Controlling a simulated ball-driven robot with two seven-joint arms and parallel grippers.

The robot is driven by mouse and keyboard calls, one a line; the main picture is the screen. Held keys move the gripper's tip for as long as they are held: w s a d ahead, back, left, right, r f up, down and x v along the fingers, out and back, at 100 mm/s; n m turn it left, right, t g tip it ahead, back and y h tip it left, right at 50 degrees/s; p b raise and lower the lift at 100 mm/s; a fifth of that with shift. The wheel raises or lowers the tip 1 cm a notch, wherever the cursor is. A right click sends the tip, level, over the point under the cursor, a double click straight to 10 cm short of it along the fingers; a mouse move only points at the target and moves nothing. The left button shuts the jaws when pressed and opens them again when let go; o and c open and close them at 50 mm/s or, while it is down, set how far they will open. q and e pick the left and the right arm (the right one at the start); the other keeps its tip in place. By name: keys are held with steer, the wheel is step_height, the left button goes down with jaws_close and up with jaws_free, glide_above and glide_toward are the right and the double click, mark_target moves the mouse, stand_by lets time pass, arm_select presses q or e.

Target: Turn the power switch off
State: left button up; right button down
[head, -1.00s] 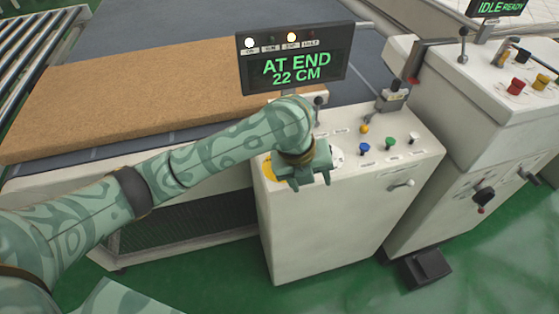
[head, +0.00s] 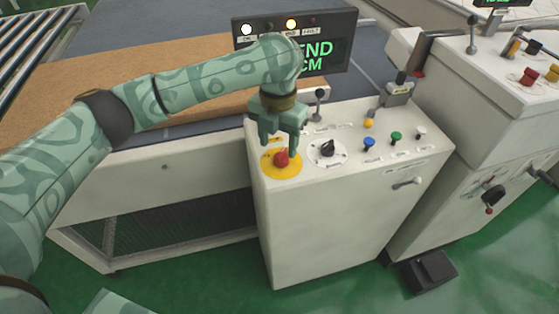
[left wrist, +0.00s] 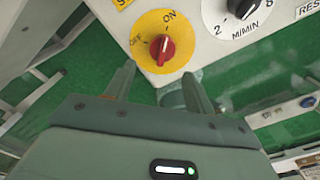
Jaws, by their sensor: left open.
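The power switch is a red rotary knob (head: 281,159) on a yellow disc (head: 269,170) at the left front of the control box's top. In the left wrist view the knob (left wrist: 161,48) stands between the OFF and ON labels, and its light mark points toward ON. My left gripper (head: 281,143) is open and empty, just above and behind the knob in the head view. In the left wrist view its two fingers (left wrist: 158,84) point toward the knob, which lies beyond their tips, seemingly apart from them. My right gripper is not in view.
A black dial (head: 327,149) sits right of the switch, with blue (head: 369,143), green and white buttons further right. A lever (head: 319,105) and a display (head: 335,45) stand behind. A brown mattress slab (head: 60,95) lies on the conveyor at left. A second console stands at right.

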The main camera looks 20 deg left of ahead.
mark_target(279, 156)
arm_select(q)
step_height(279, 156, down, 5)
steer(key=shift+f+b, duration=0.1)
steer(key=shift+b, duration=0.7)
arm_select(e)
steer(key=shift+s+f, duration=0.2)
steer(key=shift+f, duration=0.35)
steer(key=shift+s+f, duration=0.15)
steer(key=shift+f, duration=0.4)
